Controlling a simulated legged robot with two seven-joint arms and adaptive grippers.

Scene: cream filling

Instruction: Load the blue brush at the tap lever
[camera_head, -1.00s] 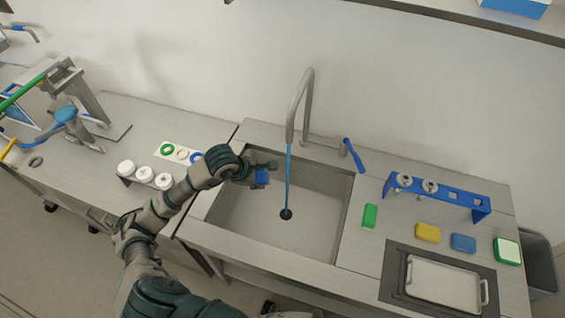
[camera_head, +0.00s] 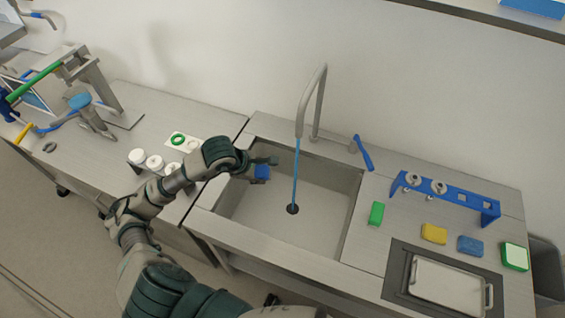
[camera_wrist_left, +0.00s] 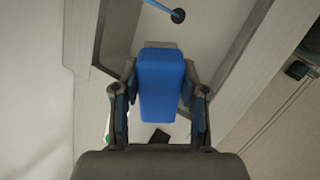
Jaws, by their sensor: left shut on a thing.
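My left gripper (camera_head: 268,168) is shut on the blue brush (camera_head: 262,173) and holds it at the left side of the sink. In the left wrist view the brush (camera_wrist_left: 162,85) shows as a blue block between the two fingers (camera_wrist_left: 162,105). The tap (camera_head: 313,100) stands behind the sink, and a thin blue stream (camera_head: 296,172) runs from its spout to the drain. The blue tap lever (camera_head: 364,152) is to the right of the tap, apart from the gripper. My right gripper is not in view.
The sink (camera_head: 240,236) is open below the gripper. On the right counter are a green block (camera_head: 376,214), a yellow block (camera_head: 434,233), another blue block (camera_head: 470,246), a blue rack (camera_head: 450,195) and a metal tray (camera_head: 448,288). White jars (camera_head: 155,162) stand on the left counter.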

